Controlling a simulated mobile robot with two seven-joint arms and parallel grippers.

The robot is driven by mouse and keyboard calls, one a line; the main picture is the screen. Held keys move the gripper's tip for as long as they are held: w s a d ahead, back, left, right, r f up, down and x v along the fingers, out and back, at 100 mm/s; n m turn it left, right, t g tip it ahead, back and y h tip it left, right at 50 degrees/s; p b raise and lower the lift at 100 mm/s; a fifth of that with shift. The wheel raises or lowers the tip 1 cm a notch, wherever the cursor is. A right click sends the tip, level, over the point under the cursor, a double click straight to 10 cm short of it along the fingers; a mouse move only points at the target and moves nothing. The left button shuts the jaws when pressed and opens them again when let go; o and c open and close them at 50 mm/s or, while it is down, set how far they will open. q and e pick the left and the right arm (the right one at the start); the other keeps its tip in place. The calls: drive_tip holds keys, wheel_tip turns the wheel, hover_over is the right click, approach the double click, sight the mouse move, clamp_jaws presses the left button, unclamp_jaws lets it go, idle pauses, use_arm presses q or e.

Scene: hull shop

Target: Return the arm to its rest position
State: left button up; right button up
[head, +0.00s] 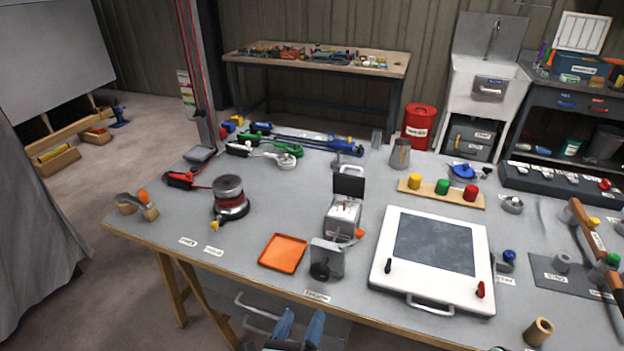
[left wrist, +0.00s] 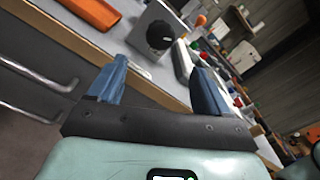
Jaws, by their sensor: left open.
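My left gripper (head: 299,326) is low at the bottom middle of the head view, in front of the table's front edge. Its two blue fingers are apart with nothing between them. In the left wrist view the gripper (left wrist: 160,72) shows the same open, empty fingers, with the table edge behind them. The workbench (head: 240,270) with a grey top lies beyond it. My right gripper is not in view.
Near the front edge are an orange tray (head: 283,253), a grey device with a black knob (head: 327,260) and a white-framed panel (head: 431,257). A drawer handle (head: 262,307) is below the tabletop.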

use_arm(q)
drive_tip(key=s+a+f+n+g+y+p, duration=0.25)
drive_tip(key=a+f+n+g, duration=0.2)
drive_tip(key=f+n, duration=0.45)
drive_tip(key=s+a+f+n+g+y+p, duration=0.2)
drive_tip(key=s+a+f+n+g+y, duration=0.15)
drive_tip(key=a+f+n, duration=0.55)
drive_tip(key=s+d+f+n+g+h+p, duration=0.2)
drive_tip(key=s+f+n+g, duration=0.2)
drive_tip(key=s+n, duration=0.5)
drive_tip(key=s+d+f+n+g+h+p, duration=0.2)
drive_tip(key=s+n+g, duration=0.4)
drive_tip(key=s+n, duration=0.4)
drive_tip(key=shift+d+f+n+p, duration=0.35)
drive_tip(key=shift+d+f, duration=0.25)
drive_tip(key=shift+f, duration=0.25)
drive_tip(key=shift+f, duration=0.1)
